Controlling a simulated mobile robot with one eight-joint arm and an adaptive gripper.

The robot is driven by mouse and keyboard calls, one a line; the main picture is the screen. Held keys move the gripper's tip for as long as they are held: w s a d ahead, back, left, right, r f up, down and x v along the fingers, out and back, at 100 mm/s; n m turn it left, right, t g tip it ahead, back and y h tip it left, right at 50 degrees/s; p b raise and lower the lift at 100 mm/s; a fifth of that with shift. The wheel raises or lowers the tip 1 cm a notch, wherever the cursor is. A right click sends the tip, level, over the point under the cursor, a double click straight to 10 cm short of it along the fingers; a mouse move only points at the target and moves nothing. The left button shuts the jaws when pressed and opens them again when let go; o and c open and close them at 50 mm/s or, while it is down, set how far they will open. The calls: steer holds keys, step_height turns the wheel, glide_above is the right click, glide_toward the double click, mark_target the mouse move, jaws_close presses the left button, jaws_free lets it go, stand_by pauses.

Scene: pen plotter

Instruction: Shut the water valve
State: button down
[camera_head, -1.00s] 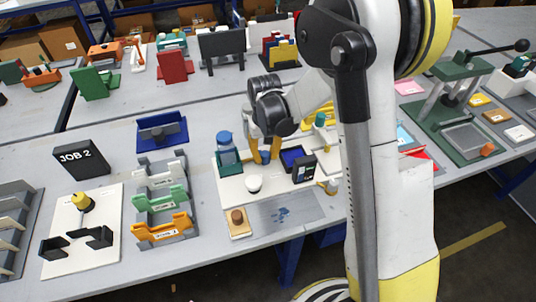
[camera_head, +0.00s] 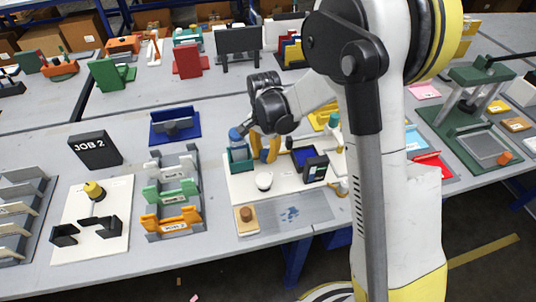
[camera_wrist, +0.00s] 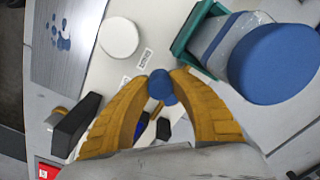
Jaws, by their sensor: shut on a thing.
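A small blue knob (camera_wrist: 161,85), which looks like the water valve's handle, sits between my fingertips in the wrist view. My gripper (camera_wrist: 160,77) has its two yellow-orange fingers closed against the knob's sides. In the head view my gripper (camera_head: 265,150) is low over the white board, just right of the teal holder. The fingers hide most of the knob there, and I cannot read how far it is turned.
A blue-capped clear container (camera_wrist: 275,62) stands in a teal holder (camera_wrist: 193,33) close beside my fingers.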

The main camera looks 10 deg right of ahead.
mark_target(263, 151)
steer(key=shift+w+a+m, duration=0.15)
steer(key=shift+a+m, duration=0.1)
steer(key=shift+m, duration=0.35)
steer(key=c, duration=1.1)
jaws_free()
step_height(263, 151, up, 12)
